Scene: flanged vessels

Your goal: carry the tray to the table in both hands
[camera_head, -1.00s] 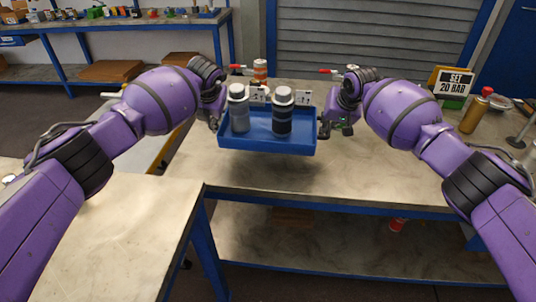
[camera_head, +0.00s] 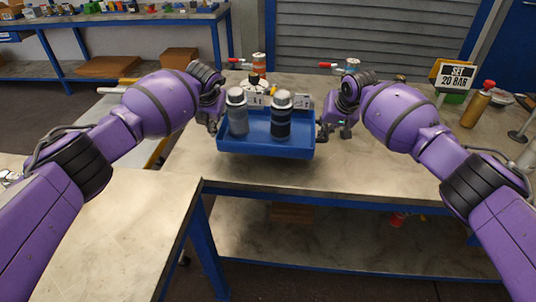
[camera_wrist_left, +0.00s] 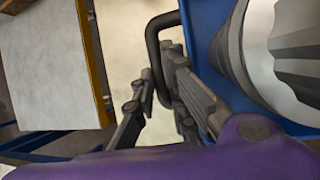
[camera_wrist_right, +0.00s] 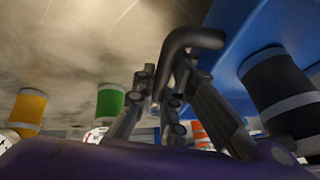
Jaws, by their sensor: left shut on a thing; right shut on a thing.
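The blue tray (camera_head: 265,147) is level above the grey-topped table (camera_head: 380,172), with a shadow close beneath its front. It carries a grey bottle (camera_head: 238,118) and a black bottle (camera_head: 281,120), both upright with pale caps. My left gripper (camera_head: 215,124) is shut on the tray's left handle; the dark bar handle (camera_wrist_left: 155,45) shows between its fingers in the left wrist view. My right gripper (camera_head: 322,131) is shut on the right handle, which shows in the right wrist view (camera_wrist_right: 190,40). The fingertips are partly hidden in the head view.
Red-handled fittings stand behind the tray, one near an orange-banded part (camera_head: 258,66). A "SET 20 BAR" sign (camera_head: 457,76) and a brass-coloured cylinder (camera_head: 476,108) stand at the right. Another bench (camera_head: 95,235) is at the front left. The tabletop in front of the tray is clear.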

